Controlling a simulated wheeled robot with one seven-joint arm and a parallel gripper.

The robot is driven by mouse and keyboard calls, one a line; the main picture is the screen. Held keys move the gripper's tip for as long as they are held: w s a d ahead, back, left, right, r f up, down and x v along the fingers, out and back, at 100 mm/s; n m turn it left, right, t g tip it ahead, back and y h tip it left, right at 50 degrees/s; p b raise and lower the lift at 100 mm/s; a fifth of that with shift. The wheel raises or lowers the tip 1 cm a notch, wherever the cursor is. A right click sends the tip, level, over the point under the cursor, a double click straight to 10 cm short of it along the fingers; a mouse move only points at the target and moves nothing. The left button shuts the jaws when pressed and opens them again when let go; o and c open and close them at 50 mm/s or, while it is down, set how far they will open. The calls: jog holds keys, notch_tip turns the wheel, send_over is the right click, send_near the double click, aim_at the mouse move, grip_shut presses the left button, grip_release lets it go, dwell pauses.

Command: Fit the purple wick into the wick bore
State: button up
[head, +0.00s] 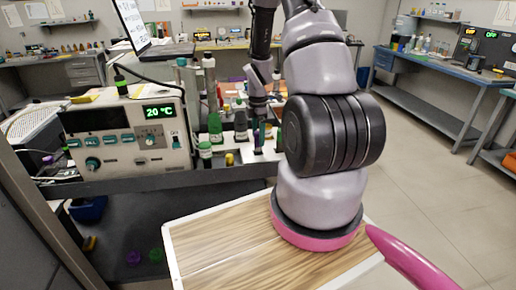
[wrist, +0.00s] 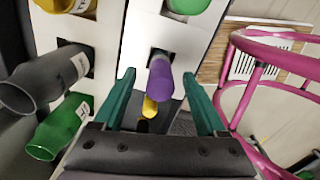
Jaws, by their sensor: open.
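The purple wick (wrist: 160,82) stands between the two teal fingers of my gripper (wrist: 158,77) in the wrist view. The fingers are open, with a gap on each side of the wick. The wick's far end meets a dark square opening (wrist: 156,53) in a white block (wrist: 139,45); I cannot tell how deep it sits or whether this is the wick bore. In the head view my gripper (head: 262,132) is low over the bench among the bottles, and a small purple piece (head: 257,142) shows beside its fingers.
Grey (wrist: 42,78) and green (wrist: 60,127) bottles crowd the left, and a pink tubular frame (wrist: 262,75) the right. The control box (head: 130,135) stands left of my arm.

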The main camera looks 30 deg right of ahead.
grip_shut()
dwell(1.3)
